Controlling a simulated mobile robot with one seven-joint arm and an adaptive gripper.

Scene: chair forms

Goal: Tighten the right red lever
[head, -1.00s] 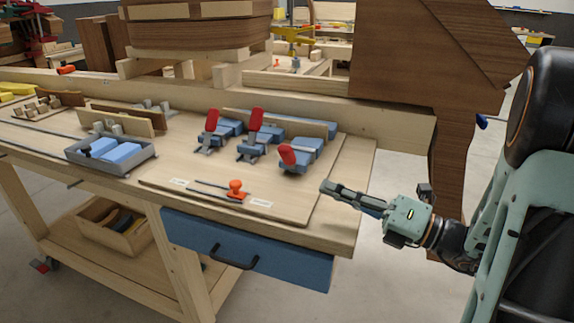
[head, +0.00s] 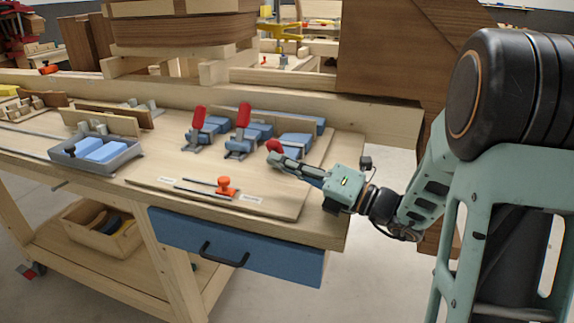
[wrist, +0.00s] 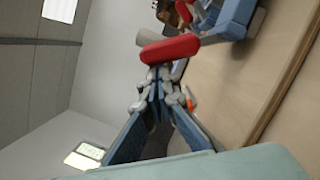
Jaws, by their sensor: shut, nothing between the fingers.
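The right red lever (head: 273,146) belongs to the rightmost blue clamp (head: 296,146) on the board. It leans lower than the other two levers. In the wrist view the red lever (wrist: 184,48) lies just beyond my fingertips. My gripper (head: 278,162) is shut and empty, its tips at the lever's near side and partly covering it in the head view. It also shows in the wrist view (wrist: 160,82). I cannot tell whether the tips touch the lever. The left red lever (head: 200,119) and middle red lever (head: 244,115) stand upright on their clamps.
An orange knob (head: 225,186) sits by a metal rail on the board's front part. A grey tray with blue blocks (head: 98,153) stands at the left. A wooden beam (head: 380,119) runs along the back. The board between knob and clamps is clear.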

